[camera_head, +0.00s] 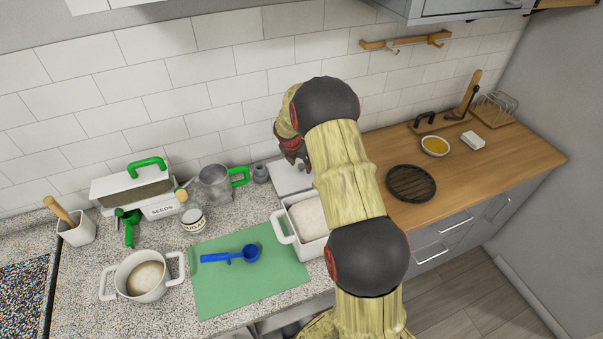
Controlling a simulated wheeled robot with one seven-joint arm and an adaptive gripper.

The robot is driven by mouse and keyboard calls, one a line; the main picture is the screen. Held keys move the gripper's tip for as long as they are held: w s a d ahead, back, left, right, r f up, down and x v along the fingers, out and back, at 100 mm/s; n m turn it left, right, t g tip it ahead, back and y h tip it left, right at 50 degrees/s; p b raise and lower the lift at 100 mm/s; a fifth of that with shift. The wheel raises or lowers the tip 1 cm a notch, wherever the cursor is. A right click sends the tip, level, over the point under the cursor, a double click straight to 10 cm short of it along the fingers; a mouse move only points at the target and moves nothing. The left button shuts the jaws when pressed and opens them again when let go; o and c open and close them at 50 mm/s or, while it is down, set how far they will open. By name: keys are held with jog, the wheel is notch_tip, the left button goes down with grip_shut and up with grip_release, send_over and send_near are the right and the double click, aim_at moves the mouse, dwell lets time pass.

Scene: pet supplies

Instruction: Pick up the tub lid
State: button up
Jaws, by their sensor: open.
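A flat white slab (288,181), which looks like the tub lid, lies on the counter near the back wall. It sits just behind a white tub (283,226) with handles and pale contents. My gripper (293,164) is over the back part of the lid with its fingers pointing down. It is open and holds nothing that I can see. My arm hides the right end of the lid and part of the tub. I cannot tell whether the fingertips touch the lid.
A green mat (220,285) bears a blue scoop (232,256). The tiled wall (225,85) is close behind. A black round grill (411,183) lies to the right.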

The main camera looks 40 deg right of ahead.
jog(key=shift+w+d+f, duration=0.1)
jog(key=shift+d+f, duration=0.1)
jog(key=shift+f, duration=0.25)
jog(key=shift+c, duration=0.9)
grip_shut()
